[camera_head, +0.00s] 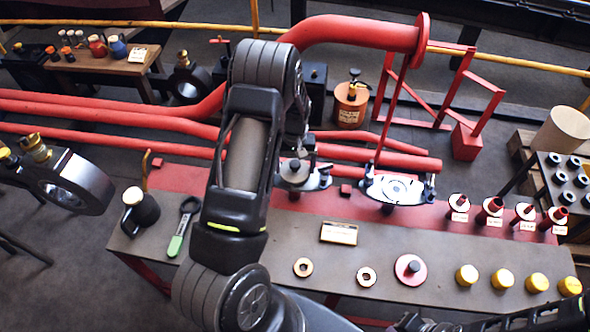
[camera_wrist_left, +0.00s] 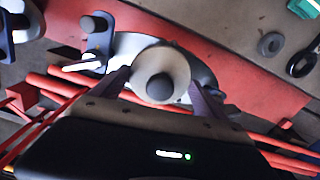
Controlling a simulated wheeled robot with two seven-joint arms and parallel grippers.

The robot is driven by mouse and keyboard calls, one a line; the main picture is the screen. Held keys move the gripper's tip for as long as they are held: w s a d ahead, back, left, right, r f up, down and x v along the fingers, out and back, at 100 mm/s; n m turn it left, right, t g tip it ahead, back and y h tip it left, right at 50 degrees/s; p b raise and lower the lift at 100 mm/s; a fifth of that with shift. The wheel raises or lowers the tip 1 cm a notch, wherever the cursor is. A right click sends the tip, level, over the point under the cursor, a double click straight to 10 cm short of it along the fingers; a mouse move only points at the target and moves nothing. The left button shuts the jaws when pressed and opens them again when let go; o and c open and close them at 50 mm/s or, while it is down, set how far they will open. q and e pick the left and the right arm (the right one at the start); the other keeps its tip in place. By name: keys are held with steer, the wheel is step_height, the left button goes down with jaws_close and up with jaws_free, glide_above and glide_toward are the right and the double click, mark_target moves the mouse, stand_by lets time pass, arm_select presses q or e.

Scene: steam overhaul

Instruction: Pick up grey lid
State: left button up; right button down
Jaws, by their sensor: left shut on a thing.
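The grey lid (camera_wrist_left: 146,62) is a round pale disc with a dark knob (camera_wrist_left: 160,89). In the left wrist view it sits between the two fingers of my left gripper (camera_wrist_left: 162,92), which is shut on it. In the head view the lid (camera_head: 293,173) is partly hidden beneath my left wrist and gripper (camera_head: 298,160). It is over a metal valve body (camera_head: 317,182) at the back edge of the bench. I cannot tell whether the lid touches that body or is a little above it. My right gripper is not clearly visible.
A second metal body (camera_head: 398,188) stands to the right on the bench (camera_head: 205,262). A green-handled wrench (camera_head: 182,228), a label plate (camera_head: 339,233), rings, a red disc (camera_head: 409,269) and several yellow caps lie on the bench. Red pipes (camera_head: 100,108) run behind.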

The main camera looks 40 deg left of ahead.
mark_target(295, 163)
arm_select(q)
steer(key=c, duration=0.6)
step_height(295, 163, up, 10)
steer(key=shift+r+b, duration=0.1)
steer(key=shift+b, duration=0.55)
